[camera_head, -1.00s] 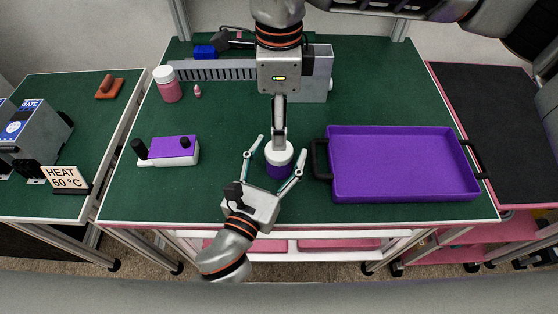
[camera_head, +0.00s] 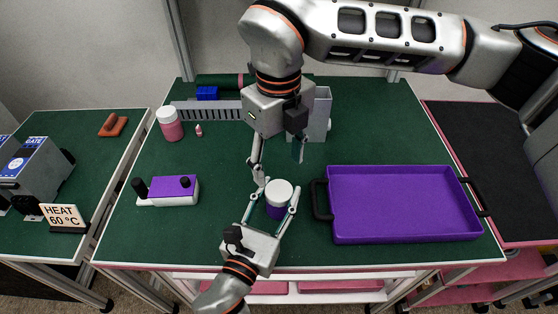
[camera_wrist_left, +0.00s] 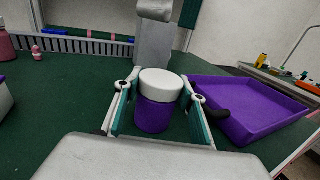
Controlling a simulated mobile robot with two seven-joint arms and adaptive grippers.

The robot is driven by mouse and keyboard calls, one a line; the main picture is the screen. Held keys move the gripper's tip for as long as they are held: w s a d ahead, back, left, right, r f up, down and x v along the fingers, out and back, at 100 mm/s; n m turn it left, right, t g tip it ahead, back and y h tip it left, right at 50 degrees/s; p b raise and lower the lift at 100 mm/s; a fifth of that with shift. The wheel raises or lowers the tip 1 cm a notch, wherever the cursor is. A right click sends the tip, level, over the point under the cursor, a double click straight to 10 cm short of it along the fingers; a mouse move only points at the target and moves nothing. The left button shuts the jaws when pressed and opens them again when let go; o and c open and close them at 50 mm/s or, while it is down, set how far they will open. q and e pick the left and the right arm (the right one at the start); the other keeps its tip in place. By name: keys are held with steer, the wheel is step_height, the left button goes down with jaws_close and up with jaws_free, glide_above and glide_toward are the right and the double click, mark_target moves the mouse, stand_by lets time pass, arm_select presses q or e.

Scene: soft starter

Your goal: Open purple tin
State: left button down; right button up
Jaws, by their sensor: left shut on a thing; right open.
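The purple tin (camera_head: 275,212) stands upright with a white lid (camera_head: 279,189) on top. In the left wrist view the tin (camera_wrist_left: 153,115) is between the fingers, and its lid (camera_wrist_left: 160,84) sits on it, looking level. My left gripper (camera_head: 277,187) is shut on the tin, one finger on each side. My right gripper (camera_head: 279,157) is open and empty, above and behind the lid, apart from it as far as I can tell. One of its teal fingers shows at the top of the left wrist view.
A purple tray (camera_head: 400,205) with black handles lies right of the tin, its left handle close. A purple-and-white device (camera_head: 170,191) stands left. A pink jar (camera_head: 170,124), a small pink bottle (camera_head: 198,130), a grey rack (camera_head: 210,111) and a grey box (camera_head: 320,115) are behind.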

mark_target(279, 190)
steer(key=m, duration=1.2)
steer(key=shift+m, duration=0.3)
steer(key=m, duration=1.2)
steer(key=shift+m, duration=0.4)
steer(key=shift+f, duration=4.05)
steer(key=shift+c, duration=0.5)
